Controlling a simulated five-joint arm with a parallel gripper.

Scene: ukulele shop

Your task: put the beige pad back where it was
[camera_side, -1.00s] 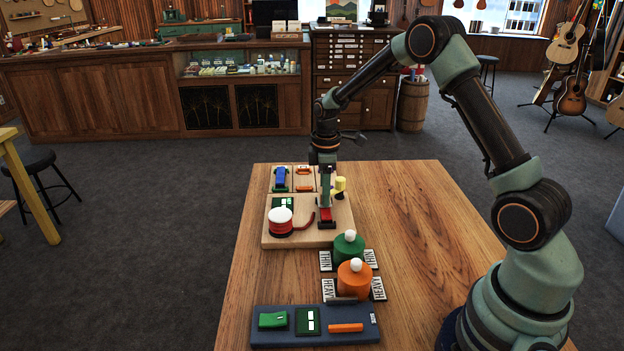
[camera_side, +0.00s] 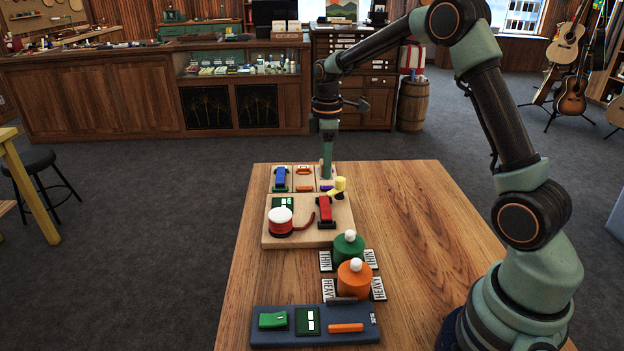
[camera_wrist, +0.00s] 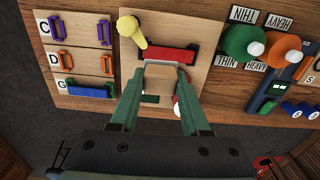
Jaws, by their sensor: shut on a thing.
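The beige pad (camera_wrist: 160,76) is between the fingers of my gripper (camera_wrist: 160,92) in the wrist view, and the gripper is shut on it. In the side view my gripper (camera_side: 327,172) is over the far end of the table, near the tray with the purple clip; I cannot make out the pad there. The red clamp-like piece (camera_side: 325,211) is on the light wooden board (camera_side: 272,243); it also shows just beyond the pad in the wrist view (camera_wrist: 170,54). Where the pad was before is not shown.
A yellow post (camera_side: 340,186) stands by the red piece. A red-and-white round piece (camera_side: 280,221) is on the board. Green (camera_side: 348,246) and orange (camera_side: 354,278) knobbed weights and a blue-grey tray (camera_side: 262,338) are nearer. The table's right side is clear.

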